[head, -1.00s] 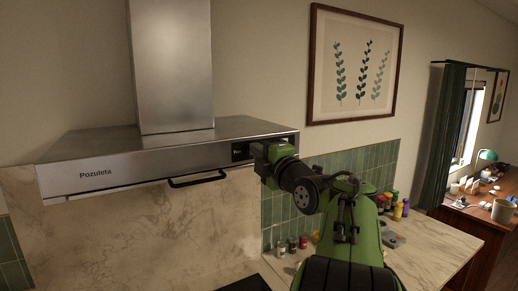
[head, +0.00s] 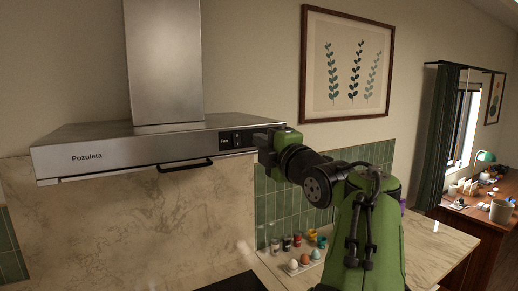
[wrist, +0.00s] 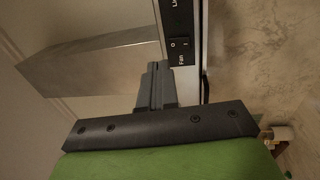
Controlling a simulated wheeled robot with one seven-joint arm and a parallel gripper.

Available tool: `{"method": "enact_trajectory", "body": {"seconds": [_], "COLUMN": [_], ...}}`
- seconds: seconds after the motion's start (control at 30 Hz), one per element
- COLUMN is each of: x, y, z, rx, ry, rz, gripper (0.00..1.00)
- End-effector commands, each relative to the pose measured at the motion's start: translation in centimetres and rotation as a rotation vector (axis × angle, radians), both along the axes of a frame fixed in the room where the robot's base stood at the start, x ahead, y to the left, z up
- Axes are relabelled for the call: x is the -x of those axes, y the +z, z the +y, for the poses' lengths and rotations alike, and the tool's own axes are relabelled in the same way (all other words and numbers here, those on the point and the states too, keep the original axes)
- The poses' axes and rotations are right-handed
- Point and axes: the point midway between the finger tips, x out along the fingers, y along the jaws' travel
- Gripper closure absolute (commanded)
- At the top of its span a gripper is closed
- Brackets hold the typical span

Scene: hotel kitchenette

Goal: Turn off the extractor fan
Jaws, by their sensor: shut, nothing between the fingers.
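The extractor hood (head: 150,150) is steel, with a chimney and a front marked "Pozuleta". Its black control panel (head: 237,139) is at the right end of the front, with a label "Fan" readable. In the wrist view the fan switch (wrist: 179,45) is a black rocker marked 0 and I, with "Fan" beside it. I cannot tell which side is pressed. A second label starting "Li" is cut off at the top edge. My gripper (wrist: 157,66) is shut and empty, its tips close to the panel by the "Fan" label; contact is unclear. In the head view my gripper (head: 264,140) hides the panel's right part.
A dark handle bar (head: 185,166) runs under the hood front. Several small jars and egg-like items (head: 300,262) stand on the marble counter (head: 425,250) below my arm. A framed plant print (head: 347,66) hangs on the wall right of the hood.

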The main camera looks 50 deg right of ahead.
Motion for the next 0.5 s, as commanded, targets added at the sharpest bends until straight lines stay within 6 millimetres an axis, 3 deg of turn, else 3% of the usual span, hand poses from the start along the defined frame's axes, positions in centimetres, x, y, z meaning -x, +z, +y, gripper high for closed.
{"method": "enact_trajectory", "body": {"seconds": [0.3, 0.5], "x": [5.4, 6.1], "y": [0.5, 0.7], "z": [1.6, 2.0], "rx": [0.0, 0.0], "ry": [-0.002, 0.001], "rz": [-0.001, 0.001], "gripper": [1.0, 1.0]}}
